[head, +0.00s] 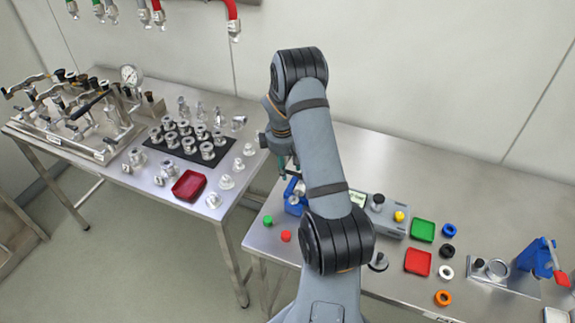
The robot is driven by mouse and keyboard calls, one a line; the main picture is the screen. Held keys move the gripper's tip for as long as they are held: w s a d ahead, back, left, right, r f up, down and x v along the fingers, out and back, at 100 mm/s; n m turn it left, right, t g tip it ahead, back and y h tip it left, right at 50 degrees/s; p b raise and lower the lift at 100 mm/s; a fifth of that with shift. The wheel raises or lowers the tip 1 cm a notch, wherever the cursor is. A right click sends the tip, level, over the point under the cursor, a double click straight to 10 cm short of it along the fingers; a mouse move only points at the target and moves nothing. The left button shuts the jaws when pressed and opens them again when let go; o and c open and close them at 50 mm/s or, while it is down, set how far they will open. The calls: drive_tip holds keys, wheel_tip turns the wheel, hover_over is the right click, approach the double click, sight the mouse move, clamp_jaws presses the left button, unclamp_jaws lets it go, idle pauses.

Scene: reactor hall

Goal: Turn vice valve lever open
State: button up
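A blue vice (293,205) stands on the right-hand steel table, left of my arm, partly hidden behind it. Something pale shows at its top, but I cannot make out a valve lever clearly. My gripper (288,174) points down just above the vice. Its dark fingers are small and partly covered by the arm, so I cannot tell whether they are open, shut or touching anything.
A green cap (267,220) and a red cap (286,236) sit near the vice. A grey instrument (387,216), green tray (423,230) and red tray (417,262) stand right of my arm. A blue press (535,258) is far right. The left table (75,165) holds many fittings.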

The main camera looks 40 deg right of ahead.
drive_tip(key=shift+w+a, duration=0.1)
clamp_jaws()
idle(0.4)
idle(0.4)
